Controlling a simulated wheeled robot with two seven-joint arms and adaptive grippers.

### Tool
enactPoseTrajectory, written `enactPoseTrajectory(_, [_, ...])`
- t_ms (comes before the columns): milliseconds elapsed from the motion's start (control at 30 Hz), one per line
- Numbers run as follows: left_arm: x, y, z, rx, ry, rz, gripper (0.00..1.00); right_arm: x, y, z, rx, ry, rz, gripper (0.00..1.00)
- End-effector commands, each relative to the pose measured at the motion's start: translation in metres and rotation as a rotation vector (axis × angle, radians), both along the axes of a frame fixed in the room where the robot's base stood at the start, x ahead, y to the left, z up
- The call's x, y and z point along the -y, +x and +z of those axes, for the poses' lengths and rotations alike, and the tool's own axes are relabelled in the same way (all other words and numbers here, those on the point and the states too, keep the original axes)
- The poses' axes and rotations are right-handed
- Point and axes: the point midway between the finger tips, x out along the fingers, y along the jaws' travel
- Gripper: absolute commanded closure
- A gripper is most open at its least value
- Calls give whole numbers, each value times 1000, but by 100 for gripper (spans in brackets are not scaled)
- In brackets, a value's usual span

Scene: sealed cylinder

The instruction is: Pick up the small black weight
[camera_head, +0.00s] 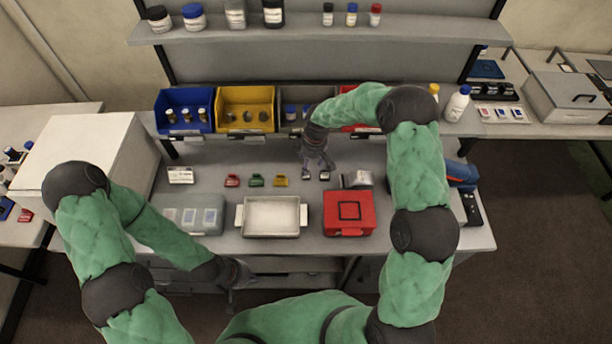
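My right gripper (316,174) is over the back middle of the grey workbench (210,250), pointing down. Its two fingertips are apart, with a gap between them, and I see nothing held there. I cannot pick out the small black weight for sure; it may be too small or hidden by the gripper. A small grey and black object (357,179) sits just right of the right gripper. My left gripper (240,282) is low at the bench's front edge, left of the white tray; its fingers are too small and dark to tell their state.
A white tray (271,234) and a red box (348,229) stand at the front. Small red (232,181), green (256,181) and yellow (280,181) items lie behind the tray. Blue (161,125) and yellow (223,122) bins line the back. A white cabinet (75,150) stands left.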

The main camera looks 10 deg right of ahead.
Motion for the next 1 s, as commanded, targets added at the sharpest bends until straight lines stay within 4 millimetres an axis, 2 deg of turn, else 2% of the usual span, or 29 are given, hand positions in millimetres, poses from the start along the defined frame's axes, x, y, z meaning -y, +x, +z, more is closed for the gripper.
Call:
enactPoseTrajectory(100, [0,0,-1,0,0,0,100,-2,1,-17,-1,0,1,37])
enactPoseTrajectory(367, [0,0,0,0,0,0,100,-3,3,-33,0,0,0,37])
enactPoseTrajectory(700, [0,0,0,0,0,0,100,-7,8,-74,0,0,0,37])
enactPoseTrajectory(1000, [0,0,0,0,0,0,100,-8,9,-78,1,-1,0,37])
